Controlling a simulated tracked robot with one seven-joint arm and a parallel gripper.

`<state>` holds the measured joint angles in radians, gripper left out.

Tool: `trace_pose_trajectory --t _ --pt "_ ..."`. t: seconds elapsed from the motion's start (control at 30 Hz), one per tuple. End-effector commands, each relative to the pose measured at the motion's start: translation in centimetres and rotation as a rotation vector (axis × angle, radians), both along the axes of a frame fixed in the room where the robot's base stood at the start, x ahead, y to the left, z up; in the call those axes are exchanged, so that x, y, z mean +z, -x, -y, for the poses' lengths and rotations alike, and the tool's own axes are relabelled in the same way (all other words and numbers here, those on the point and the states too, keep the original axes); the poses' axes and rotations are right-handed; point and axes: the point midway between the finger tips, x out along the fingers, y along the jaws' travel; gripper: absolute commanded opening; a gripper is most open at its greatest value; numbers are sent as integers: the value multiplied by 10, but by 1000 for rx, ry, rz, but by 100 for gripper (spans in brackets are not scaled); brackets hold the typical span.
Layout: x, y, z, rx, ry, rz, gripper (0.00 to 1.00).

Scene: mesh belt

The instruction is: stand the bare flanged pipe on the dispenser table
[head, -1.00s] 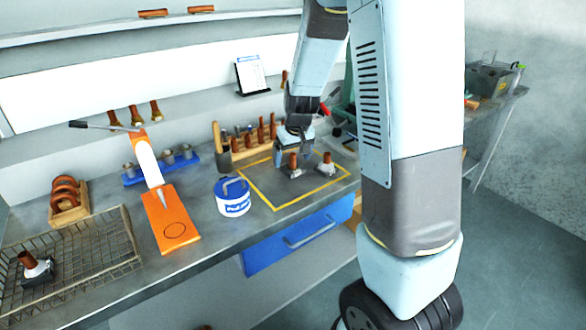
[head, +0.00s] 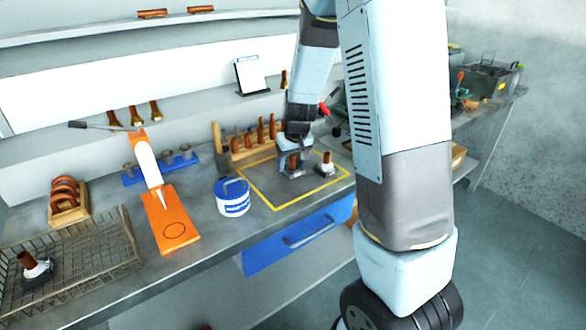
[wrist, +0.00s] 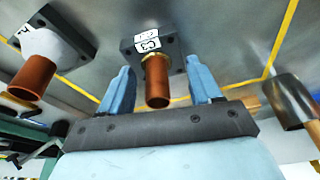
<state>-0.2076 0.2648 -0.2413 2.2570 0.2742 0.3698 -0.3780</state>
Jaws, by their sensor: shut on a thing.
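The bare flanged pipe (wrist: 157,82) is a copper tube with a dark square flange, marked with a white label. It stands in the yellow-outlined area, and in the head view its tube (head: 293,161) is partly hidden by my gripper (head: 291,152). In the wrist view my gripper (wrist: 161,80) has one finger on each side of the pipe and is shut on it. I cannot tell whether the flange is clear of the surface. The dispenser table is the orange plate (head: 182,238) with a drawn circle, below the orange dispenser (head: 148,165), left of my gripper.
A second flanged pipe with a white collar (head: 326,164) stands just right of my gripper. A white-and-blue tub (head: 232,198) stands between the outlined area and the orange plate. A tool rack (head: 225,160) is behind. A wire basket (head: 120,245) holds another white-collared pipe (head: 32,264).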

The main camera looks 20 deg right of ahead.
Motion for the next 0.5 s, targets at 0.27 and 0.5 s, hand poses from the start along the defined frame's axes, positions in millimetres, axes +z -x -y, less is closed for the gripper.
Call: trace_pose_trajectory --t 0.27,0.5 --pt "0 0 0 0 0 -1 22" --pt "0 0 0 0 0 0 5"
